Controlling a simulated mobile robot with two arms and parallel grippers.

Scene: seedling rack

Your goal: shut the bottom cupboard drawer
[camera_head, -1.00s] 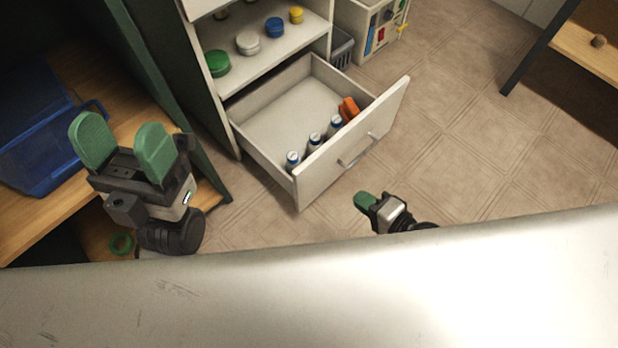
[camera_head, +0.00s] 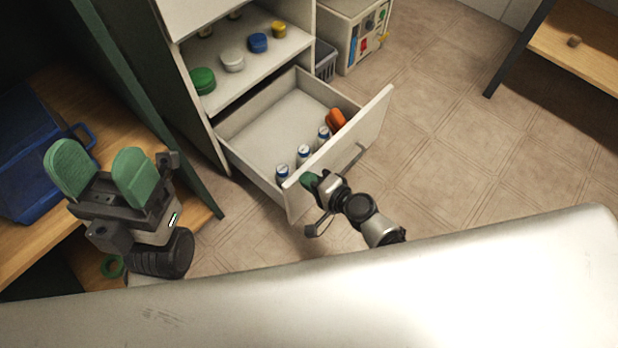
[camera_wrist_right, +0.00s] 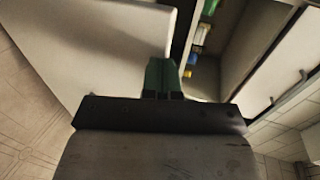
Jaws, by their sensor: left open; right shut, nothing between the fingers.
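The bottom cupboard drawer (camera_head: 276,121) is pulled out of the white cupboard (camera_head: 214,131) in the head view. Its front panel (camera_head: 372,121) has a bar handle (camera_head: 352,160). My right gripper (camera_head: 309,180) is shut and empty at the outer face of the panel, near its lower left end; whether it touches is not clear. In the right wrist view its green fingers (camera_wrist_right: 161,76) are together, with the pale drawer front (camera_wrist_right: 105,45) close ahead. My left gripper (camera_head: 103,176) is open and empty, left of the cupboard, above a wooden shelf.
The drawer holds several white bottles (camera_head: 303,153) and an orange item (camera_head: 336,118). Tubs, including a green one (camera_head: 203,81), stand on the shelf above. A blue crate (camera_head: 30,150) is at left. The tiled floor (camera_head: 450,150) at right is clear.

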